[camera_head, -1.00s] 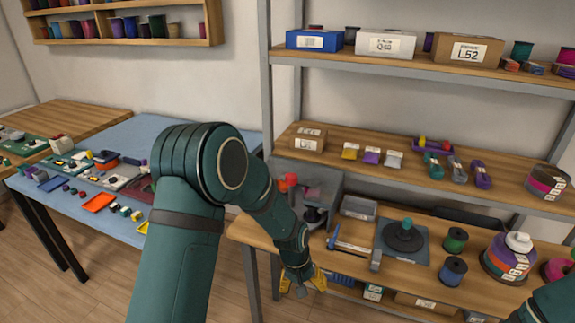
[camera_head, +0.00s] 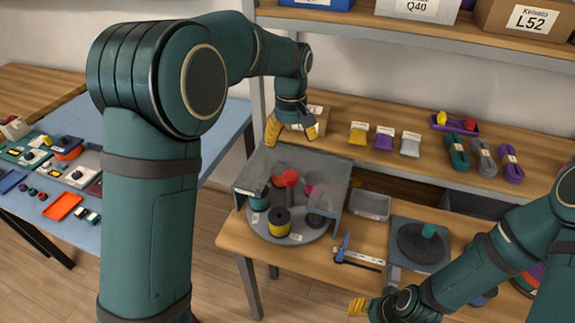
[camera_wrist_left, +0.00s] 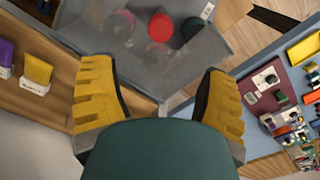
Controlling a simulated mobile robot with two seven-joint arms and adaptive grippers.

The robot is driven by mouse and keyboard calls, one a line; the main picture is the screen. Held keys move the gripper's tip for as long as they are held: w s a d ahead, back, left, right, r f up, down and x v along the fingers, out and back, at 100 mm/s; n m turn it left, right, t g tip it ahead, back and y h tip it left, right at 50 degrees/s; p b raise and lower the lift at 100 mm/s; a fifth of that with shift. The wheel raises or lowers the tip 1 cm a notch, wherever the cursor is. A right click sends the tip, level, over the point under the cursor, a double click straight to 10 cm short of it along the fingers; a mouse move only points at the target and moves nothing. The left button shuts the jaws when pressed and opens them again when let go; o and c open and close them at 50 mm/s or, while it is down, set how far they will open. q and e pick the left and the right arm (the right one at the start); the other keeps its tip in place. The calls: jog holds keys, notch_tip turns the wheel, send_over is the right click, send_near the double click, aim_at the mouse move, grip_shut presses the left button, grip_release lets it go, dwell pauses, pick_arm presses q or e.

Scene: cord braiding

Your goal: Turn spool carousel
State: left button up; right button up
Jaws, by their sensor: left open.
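The spool carousel is a round grey turntable (camera_head: 283,237) under a clear grey hood (camera_head: 320,163) at the table's left end. It bears a yellow-and-black spool (camera_head: 279,222), a teal spool (camera_head: 259,199) and others blurred behind the hood. A red knob (camera_head: 290,178) stands at its middle and shows through the hood in the left wrist view (camera_wrist_left: 160,27). My left gripper (camera_head: 292,129) is open and empty, above the hood's back edge, fingers pointing down. Its yellow fingers show apart in the wrist view (camera_wrist_left: 158,100). My right gripper (camera_head: 359,306) is low at the table's front; its jaws are mostly hidden.
A blue-handled tool (camera_head: 344,248), a grey bin (camera_head: 370,205) and a dark round stand (camera_head: 421,242) on a plate lie right of the carousel. A shelf behind holds coloured packets (camera_head: 384,138) and cord bundles (camera_head: 482,153). A blue-topped table (camera_head: 227,130) stands left.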

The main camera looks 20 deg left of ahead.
aim_at(290, 175)
pick_arm(q)
notch_tip(290, 175, down, 14)
jog(key=b, duration=0.3)
jog(key=shift+s+r, duration=0.1)
jog(key=shift+r, duration=0.1)
grip_shut()
